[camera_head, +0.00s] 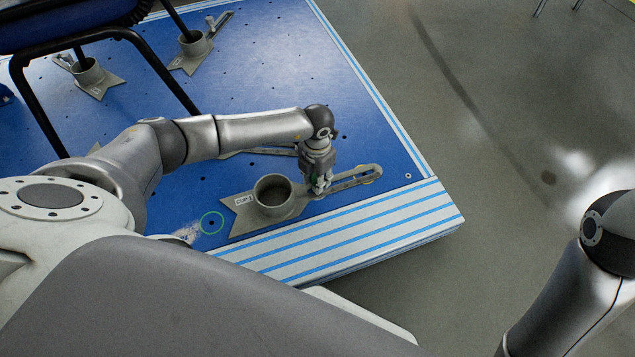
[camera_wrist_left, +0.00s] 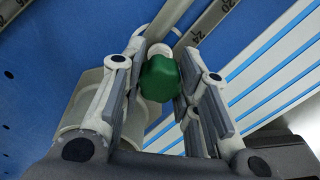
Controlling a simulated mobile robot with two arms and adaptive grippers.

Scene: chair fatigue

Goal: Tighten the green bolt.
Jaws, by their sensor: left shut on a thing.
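The green bolt (camera_wrist_left: 160,78) has a green lobed head and sits between the finger pads of my left gripper (camera_wrist_left: 155,90) in the left wrist view. In the head view my left gripper (camera_head: 318,183) points down at the slotted arm of a grey clamp (camera_head: 237,212), just right of its round cup. The gripper is shut on the bolt head, which its fingers mostly hide in the head view. My right arm (camera_head: 590,290) shows at the right edge, but its gripper is out of view.
The clamp lies on a blue platform (camera_head: 330,85) with a striped edge (camera_head: 350,230). A green ring (camera_head: 212,223) is marked left of the clamp. Black chair legs (camera_head: 40,110) stand at the upper left, some in other grey cups (camera_head: 88,72). Grey floor (camera_head: 500,100) lies clear to the right.

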